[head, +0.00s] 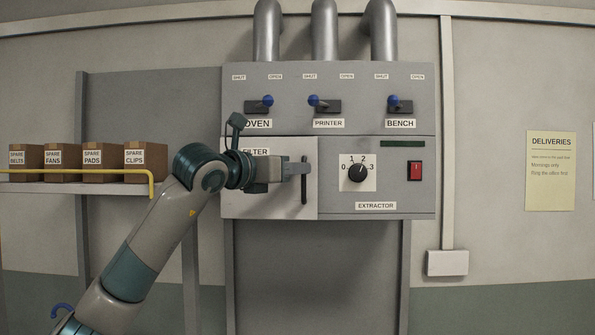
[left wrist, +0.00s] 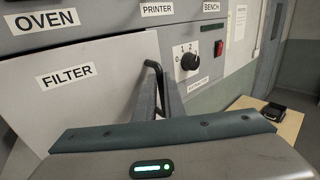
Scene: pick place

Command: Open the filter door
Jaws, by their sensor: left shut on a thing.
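The filter door (head: 240,200) is a pale panel at the lower left of the grey extractor cabinet. Its dark upright bar handle (head: 304,192) is near the door's right edge. My left gripper (head: 303,168) is shut on this handle, reaching across the door from the left and hiding part of the FILTER label. In the left wrist view, the handle (left wrist: 153,66) runs between the two fingers (left wrist: 159,98). The door (left wrist: 90,90) there has a dark band along its top edge; I cannot tell how far it stands from the cabinet. My right gripper is not in view.
Above the door is a row of blue-knobbed levers (head: 319,103). A dial (head: 357,173) and red switch (head: 415,171) are right of it. A shelf (head: 75,187) with several boxes is at the left. A wooden table (left wrist: 265,118) shows at the right in the wrist view.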

